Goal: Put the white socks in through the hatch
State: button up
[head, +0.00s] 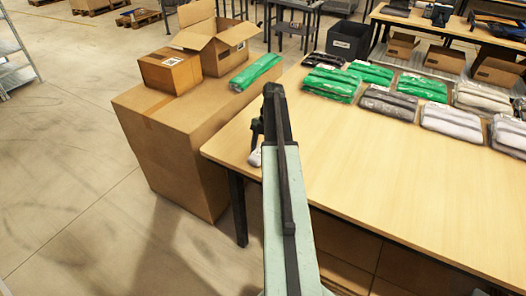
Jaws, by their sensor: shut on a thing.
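My arm reaches from the bottom edge over the near left end of the table. My gripper (257,135) shows only in part at its left side, mostly behind my arm. It is shut on the white socks (255,158), of which just a small white piece shows below it. The piece is by the table's left edge; I cannot tell its height above the surface. I cannot make out a hatch in this view.
The wooden table (390,190) is bare in front. Several green, grey and white packs (452,122) lie along its far side. A large carton (175,135) beside its left end bears a closed box (170,71), an open box (216,45) and a green pack (256,72).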

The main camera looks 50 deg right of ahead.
jog(key=o, duration=1.5)
jog(key=p+v, duration=1.1)
jog(key=v, duration=0.1)
jog(key=shift+d, duration=0.1)
